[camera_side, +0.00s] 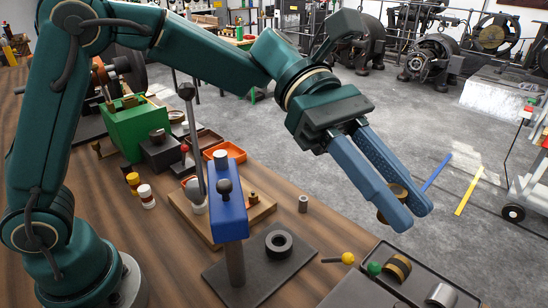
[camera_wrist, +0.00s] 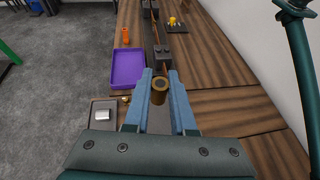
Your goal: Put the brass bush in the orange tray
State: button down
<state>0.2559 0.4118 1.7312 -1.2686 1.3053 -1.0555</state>
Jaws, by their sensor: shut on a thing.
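The brass bush (camera_side: 398,190) is held between the two blue fingers of my gripper (camera_side: 408,212), raised at the right above the dark tray. In the wrist view the bush (camera_wrist: 159,91) sits between the fingertips of my gripper (camera_wrist: 159,80), with its round end and dark bore showing. The fingers hide part of it in the side view. The orange tray (camera_side: 207,154) lies on the bench at centre left, beyond the blue post and far to the left of my gripper. Its near part is partly hidden. I do not make it out in the wrist view.
A blue-headed post (camera_side: 230,205) and a thin upright rod (camera_side: 196,140) stand near the orange tray. A green box (camera_side: 137,130) is farther left. A dark ring (camera_side: 279,243) lies on a plate. The wrist view shows a purple tray (camera_wrist: 129,68).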

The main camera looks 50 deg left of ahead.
jog(key=s+d+f+m+g, duration=0.1)
jog(key=s+d+f, duration=0.1)
jog(key=s+f, duration=0.4)
jog(key=s+d+f+m+g+y, duration=0.1)
jog(key=s+d+f+m+g, duration=0.1)
jog(key=s+f, duration=0.4)
jog(key=s+d+f+m+g+y, duration=0.1)
jog(key=s+d+f+m+g, duration=0.1)
jog(key=s+f, duration=0.4)
jog(key=shift+s+d+f, duration=0.15)
jog(key=shift+s+f, duration=0.05)
jog(key=shift+s, duration=0.8)
jog(key=shift+s+d+f, duration=0.1)
jog(key=shift+s+f, duration=0.05)
jog(key=shift+s, duration=0.85)
jog(key=shift+f, duration=2.35)
jog(key=shift+f, duration=0.1)
jog(key=c, duration=0.8)
grip_release()
jog(key=shift+o, duration=0.2)
